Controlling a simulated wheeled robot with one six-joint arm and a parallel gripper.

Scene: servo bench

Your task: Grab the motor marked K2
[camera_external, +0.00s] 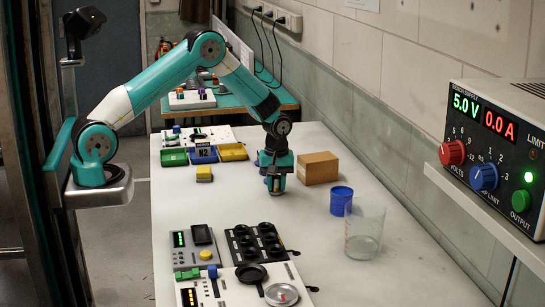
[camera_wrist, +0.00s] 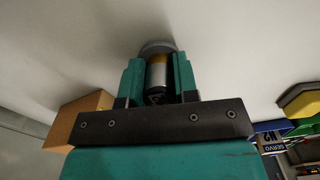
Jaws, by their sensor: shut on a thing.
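My gripper (camera_external: 276,180) is low over the white bench, left of a cardboard box. In the wrist view its two teal fingers (camera_wrist: 158,82) are shut on a small cylindrical motor (camera_wrist: 158,71) with a silver body, an orange band and a dark end. A grey round shape (camera_wrist: 157,46) shows just beyond the motor. In the external view the fingers mostly hide the motor.
The cardboard box (camera_external: 318,168) stands close right of my gripper. A blue cup (camera_external: 341,201) and a clear beaker (camera_external: 363,232) stand to the right. Dark-socketed trays (camera_external: 256,243) and panels stand in front.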

